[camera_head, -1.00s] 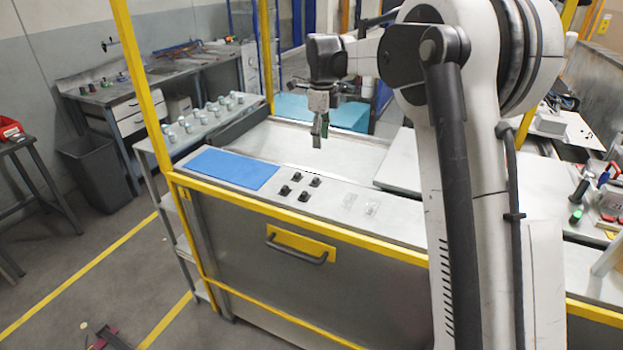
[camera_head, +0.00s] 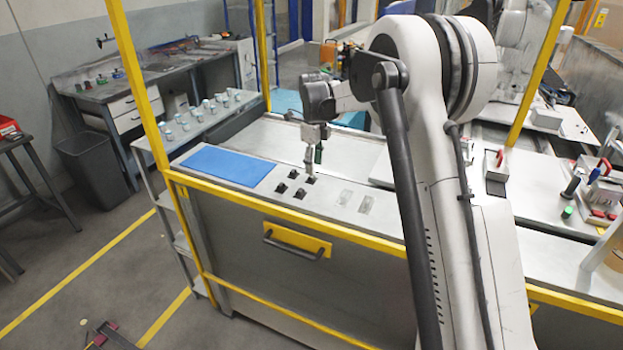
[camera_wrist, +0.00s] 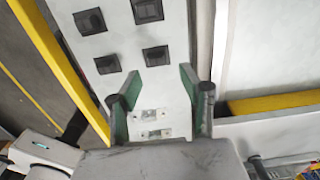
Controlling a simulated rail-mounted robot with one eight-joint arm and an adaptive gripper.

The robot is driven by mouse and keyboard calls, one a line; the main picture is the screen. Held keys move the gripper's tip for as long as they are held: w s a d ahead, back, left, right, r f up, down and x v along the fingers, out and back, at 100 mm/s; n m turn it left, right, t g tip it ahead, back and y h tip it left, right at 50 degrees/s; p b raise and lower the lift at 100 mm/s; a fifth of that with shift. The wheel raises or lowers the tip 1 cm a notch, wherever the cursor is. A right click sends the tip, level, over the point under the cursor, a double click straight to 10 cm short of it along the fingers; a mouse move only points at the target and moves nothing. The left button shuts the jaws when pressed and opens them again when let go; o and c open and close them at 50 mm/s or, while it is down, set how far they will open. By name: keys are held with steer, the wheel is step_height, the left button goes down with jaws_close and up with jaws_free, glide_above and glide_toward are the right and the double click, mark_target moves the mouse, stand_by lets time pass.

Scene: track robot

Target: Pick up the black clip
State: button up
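Several black clips sit in a small grid on the light bench top, right of the blue mat. In the head view the near-right clip (camera_head: 300,193) and the far-right clip (camera_head: 309,180) lie just below my gripper (camera_head: 311,164). In the wrist view the clips show as dark squares at the top; one clip (camera_wrist: 156,56) lies just beyond the gap between the fingertips of my gripper (camera_wrist: 157,78). The green-padded fingers are spread apart with nothing between them. My gripper points down, above the bench top.
A blue mat (camera_head: 227,167) lies left of the clips. Two clear pieces (camera_head: 344,198) lie to their right. A yellow rail (camera_head: 260,211) runs along the bench's front edge, and a yellow post (camera_head: 140,85) stands at the left.

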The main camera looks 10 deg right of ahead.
mark_target(311, 178)
steer(key=shift+s+a+f+p, duration=0.15)
steer(key=shift+f+p, duration=0.25)
steer(key=shift+f, duration=1.75)
steer(key=c, duration=0.8)
